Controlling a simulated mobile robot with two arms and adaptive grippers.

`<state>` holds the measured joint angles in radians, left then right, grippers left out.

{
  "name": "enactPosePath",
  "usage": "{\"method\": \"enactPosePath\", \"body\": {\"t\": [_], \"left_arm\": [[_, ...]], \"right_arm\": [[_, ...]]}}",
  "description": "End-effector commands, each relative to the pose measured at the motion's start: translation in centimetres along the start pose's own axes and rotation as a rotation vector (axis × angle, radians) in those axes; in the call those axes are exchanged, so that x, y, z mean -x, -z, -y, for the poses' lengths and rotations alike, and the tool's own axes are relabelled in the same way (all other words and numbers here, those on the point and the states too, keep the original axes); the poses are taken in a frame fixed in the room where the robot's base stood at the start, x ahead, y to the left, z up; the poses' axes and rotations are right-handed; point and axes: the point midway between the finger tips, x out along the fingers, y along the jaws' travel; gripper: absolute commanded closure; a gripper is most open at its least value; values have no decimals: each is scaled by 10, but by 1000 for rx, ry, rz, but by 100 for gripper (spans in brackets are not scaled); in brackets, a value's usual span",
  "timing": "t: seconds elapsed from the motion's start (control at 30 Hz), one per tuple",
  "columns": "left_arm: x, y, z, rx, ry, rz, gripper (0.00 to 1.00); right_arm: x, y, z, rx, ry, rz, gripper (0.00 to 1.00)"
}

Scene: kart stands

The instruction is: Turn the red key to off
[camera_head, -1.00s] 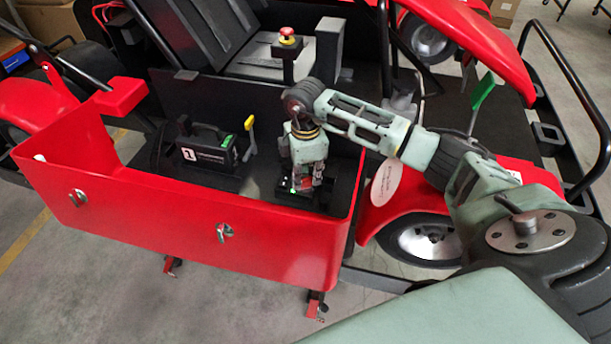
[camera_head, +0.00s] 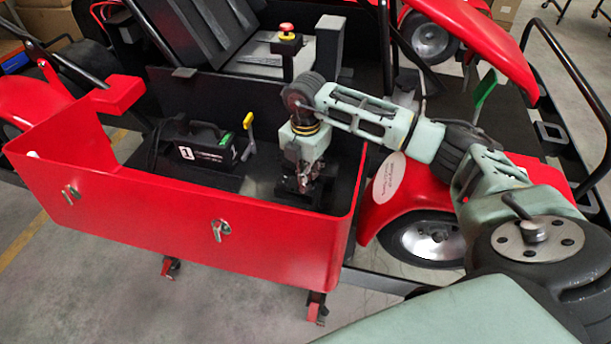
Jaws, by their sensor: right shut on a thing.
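My right gripper (camera_head: 303,183) points down inside the right end of the red side pod of the kart (camera_head: 170,215). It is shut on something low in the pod. The gripper hides most of that thing, so I cannot see the red key clearly or tell which way it is turned. My left gripper does not show.
A black box marked 1 (camera_head: 207,145) sits in the pod, with a yellow-handled lever (camera_head: 248,133) beside it. A red emergency button (camera_head: 287,32) stands near the seat (camera_head: 258,57). The front wheel (camera_head: 432,238) is at the right.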

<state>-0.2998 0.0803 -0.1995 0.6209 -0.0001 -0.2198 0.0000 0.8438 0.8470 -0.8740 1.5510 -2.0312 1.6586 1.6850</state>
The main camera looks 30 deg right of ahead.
Motion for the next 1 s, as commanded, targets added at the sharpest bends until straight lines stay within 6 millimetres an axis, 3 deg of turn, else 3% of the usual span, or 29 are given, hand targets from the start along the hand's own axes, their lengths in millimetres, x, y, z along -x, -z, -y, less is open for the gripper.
{"method": "enactPosePath", "body": {"t": [0.23, 0.57, 0.6, 0.8, 1.0], "left_arm": [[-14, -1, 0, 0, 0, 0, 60], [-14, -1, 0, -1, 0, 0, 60], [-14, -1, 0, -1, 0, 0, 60], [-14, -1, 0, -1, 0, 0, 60], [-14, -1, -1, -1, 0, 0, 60]], "right_arm": [[-2, 0, -1, 282, -1, 0, 100], [0, 0, 0, 339, 0, -1, 100], [0, 0, 0, 339, 0, -1, 90], [0, 0, 0, 338, 0, -1, 72], [0, 0, 0, 337, 0, -1, 70]]}}
